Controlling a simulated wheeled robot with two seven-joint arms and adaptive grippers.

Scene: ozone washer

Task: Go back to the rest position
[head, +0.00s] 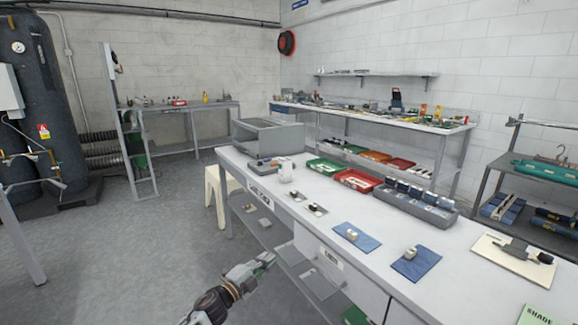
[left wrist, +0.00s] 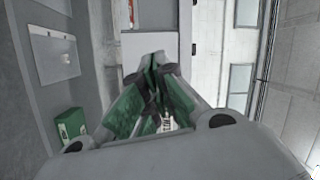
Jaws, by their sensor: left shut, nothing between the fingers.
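My left gripper (head: 262,262) shows at the bottom centre of the head view, low beside the front of the long white workbench (head: 318,190). It is below the bench top and apart from the things on it. In the left wrist view its two green-padded fingers (left wrist: 155,62) are together at the tips, with nothing between them. My right gripper is in neither view.
The bench carries red and green trays (head: 357,180), a grey rack (head: 414,204), blue mats (head: 416,263) with small parts, and a grey metal box (head: 268,135). A white stool (head: 216,190) stands at its left end. Open floor (head: 130,265) lies left.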

